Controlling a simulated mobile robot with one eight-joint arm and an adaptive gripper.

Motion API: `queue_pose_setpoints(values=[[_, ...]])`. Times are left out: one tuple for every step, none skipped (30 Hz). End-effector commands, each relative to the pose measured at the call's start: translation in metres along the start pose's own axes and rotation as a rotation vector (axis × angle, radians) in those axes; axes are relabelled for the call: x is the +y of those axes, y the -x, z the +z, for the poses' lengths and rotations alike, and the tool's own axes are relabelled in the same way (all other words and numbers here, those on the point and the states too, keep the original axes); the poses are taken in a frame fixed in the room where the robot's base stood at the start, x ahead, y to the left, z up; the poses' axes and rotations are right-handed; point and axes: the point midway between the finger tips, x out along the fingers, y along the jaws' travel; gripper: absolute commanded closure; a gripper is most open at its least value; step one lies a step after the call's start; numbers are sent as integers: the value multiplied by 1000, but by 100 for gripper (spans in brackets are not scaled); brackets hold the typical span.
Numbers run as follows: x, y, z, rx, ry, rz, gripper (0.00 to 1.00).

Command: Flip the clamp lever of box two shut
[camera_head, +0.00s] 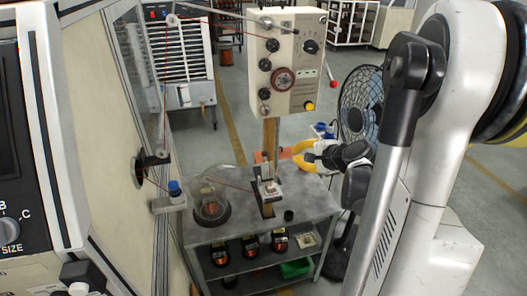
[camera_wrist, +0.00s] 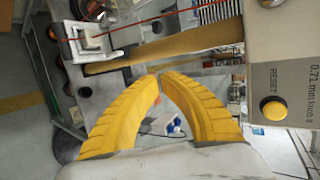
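A cream control box (camera_head: 289,65) with dials and a yellow button stands on a brown post in the head view. Part of it, with its RESET button (camera_wrist: 273,108), fills the right of the wrist view. A lever with a red knob (camera_head: 332,84) sticks out from its right side. A small pale clamp-like fixture (camera_head: 268,189) sits by the post's foot; a similar white part (camera_wrist: 88,42) shows at upper left in the wrist view. No label marks box two, so I cannot tell which lever is its clamp. My gripper (camera_head: 294,154) is shut and empty, right of the post, its yellow tips (camera_wrist: 160,77) together.
The grey table (camera_head: 310,203) carries a clear dome (camera_head: 212,204) over a spool. Several spools and a green bin (camera_head: 295,268) fill its lower shelf. A fan (camera_head: 361,103) stands behind my arm. A red wire (camera_head: 228,186) runs across the table. A large machine stands at left.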

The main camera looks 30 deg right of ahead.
Motion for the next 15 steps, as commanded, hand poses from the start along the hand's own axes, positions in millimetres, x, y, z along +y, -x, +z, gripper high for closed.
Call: queue_pose_setpoints(values=[[0, 0, -1, 1, -4, -2, 100], [0, 0, -2, 1, -5, -2, 100], [0, 0, -2, 1, -5, -2, 100], [0, 0, -1, 1, -4, -2, 100], [0, 0, -1, 1, -4, -2, 100], [0, 0, -1, 1, -3, -2, 100], [0, 0, -1, 1, -3, -1, 100], [0, 0, -1, 1, -3, -1, 100], [0, 0, -1, 1, -2, -1, 100], [0, -1, -1, 0, -2, -1, 100], [0, -2, -1, 0, -2, -1, 100], [0, -4, -1, 0, -1, -1, 100], [0, -6, -1, -1, -1, -1, 100], [0, -9, -1, -1, 0, 0, 100], [1, -14, -1, -1, 0, 0, 100]])
